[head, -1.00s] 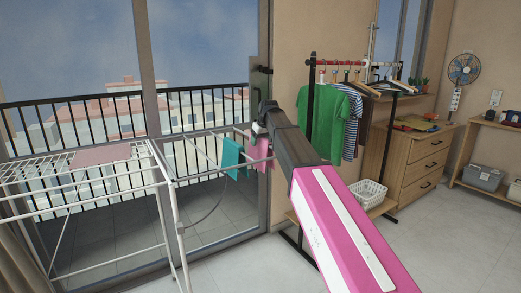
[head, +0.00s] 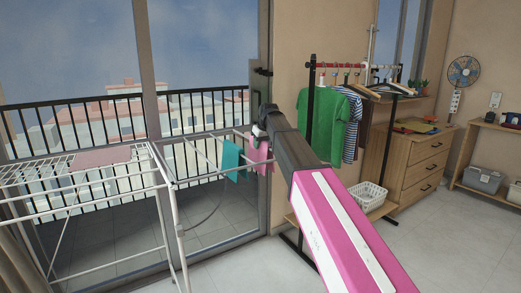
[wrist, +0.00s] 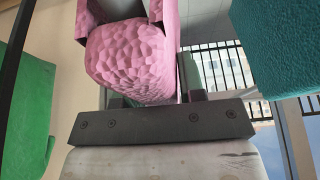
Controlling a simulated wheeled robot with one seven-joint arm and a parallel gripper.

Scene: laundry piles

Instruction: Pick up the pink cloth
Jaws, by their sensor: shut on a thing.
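The pink cloth (head: 257,152) hangs at the right end of the drying rack, beside a teal cloth (head: 231,159). My gripper is at the pink cloth, and in the head view its tips are largely hidden by my arm. In the wrist view, the pink cloth (wrist: 128,55) bulges large between the dark fingers of my gripper (wrist: 157,98), which is shut on it. The teal cloth (wrist: 277,45) hangs to the right there. I cannot tell whether the pink cloth still touches the rack's bar.
A white drying rack (head: 165,187) stands at left, with a flat dusty-pink cloth (head: 103,157) on top. A clothes rail with a green shirt (head: 328,123) stands close right of my gripper. A white basket (head: 369,197) and a wooden dresser (head: 420,165) are further right.

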